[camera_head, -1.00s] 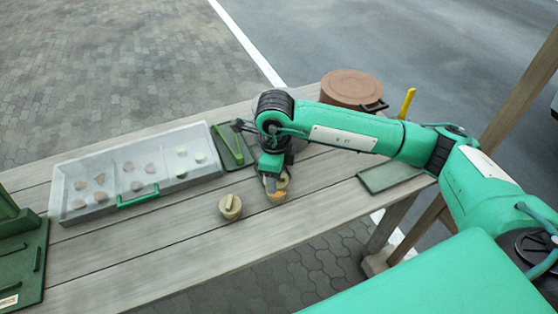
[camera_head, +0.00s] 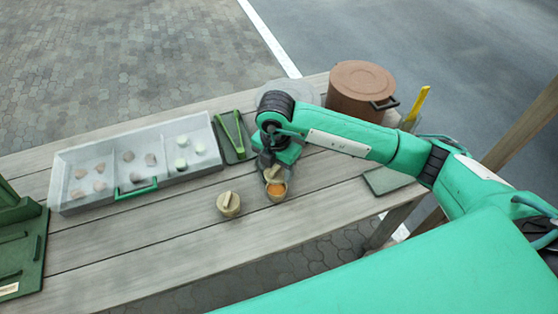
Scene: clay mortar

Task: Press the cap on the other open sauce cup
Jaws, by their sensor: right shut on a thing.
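An open sauce cup (camera_head: 277,193) with orange sauce showing stands on the wooden table. My right gripper (camera_head: 273,168) points down just behind it. It is shut on a small tan cap (camera_head: 274,175), which is tilted over the back part of the cup's mouth. I cannot tell whether the cap touches the rim. A second sauce cup (camera_head: 228,204) stands to the left with its cap on. My left gripper is out of view.
Green tongs (camera_head: 232,133) lie on a dark board. A brown pot (camera_head: 361,88) stands behind my right arm. A green stand (camera_head: 28,255) is at far left. The front tabletop is clear.

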